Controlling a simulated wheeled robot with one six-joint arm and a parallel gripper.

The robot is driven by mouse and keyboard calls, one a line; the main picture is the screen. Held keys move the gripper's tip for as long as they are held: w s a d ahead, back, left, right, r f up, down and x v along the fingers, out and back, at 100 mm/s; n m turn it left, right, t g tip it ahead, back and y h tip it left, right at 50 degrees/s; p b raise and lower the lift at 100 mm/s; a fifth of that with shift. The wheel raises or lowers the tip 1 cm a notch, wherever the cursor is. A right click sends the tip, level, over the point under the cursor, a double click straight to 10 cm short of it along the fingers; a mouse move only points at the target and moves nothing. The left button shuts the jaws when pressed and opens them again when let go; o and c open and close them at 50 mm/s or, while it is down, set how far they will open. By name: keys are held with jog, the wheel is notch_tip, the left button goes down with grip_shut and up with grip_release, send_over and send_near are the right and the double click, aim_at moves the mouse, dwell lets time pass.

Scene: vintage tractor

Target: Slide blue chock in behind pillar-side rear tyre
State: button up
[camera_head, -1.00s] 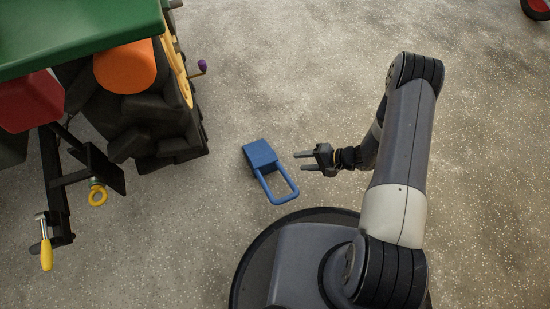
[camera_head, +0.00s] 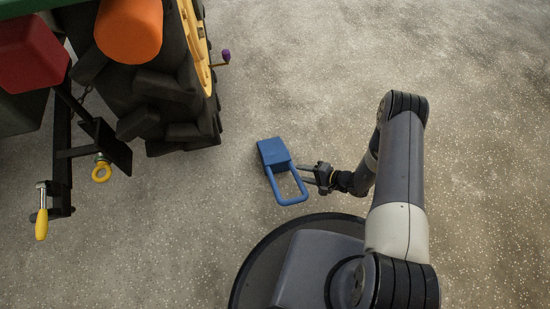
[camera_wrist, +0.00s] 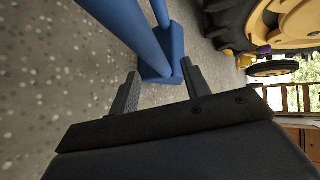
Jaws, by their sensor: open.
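The blue chock (camera_head: 272,152) lies on the floor, its loop handle (camera_head: 290,199) pointing toward my base. The black lugged rear tyre (camera_head: 180,100) with a yellow rim stands up and left of the chock, with bare floor between them. My gripper (camera_head: 304,175) is open at the right side of the handle, very close to it; I cannot tell whether they touch. In the wrist view the open fingers (camera_wrist: 161,78) point toward the blue block (camera_wrist: 172,50), and the handle bars (camera_wrist: 122,22) run past above the left finger. The tyre (camera_wrist: 226,24) shows behind.
An orange cylinder (camera_head: 129,30) and a red block (camera_head: 32,50) sit at the tractor's rear.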

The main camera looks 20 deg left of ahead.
aim_at(295, 172)
jog(key=x, duration=0.1)
jog(key=b+x, duration=0.1)
jog(key=x, duration=0.2)
jog(key=shift+s+a+b, duration=0.15)
jog(key=shift+s+b, duration=0.2)
grip_shut()
dwell(1.0)
jog(key=shift+w+r, duration=0.1)
jog(key=shift+r, duration=0.05)
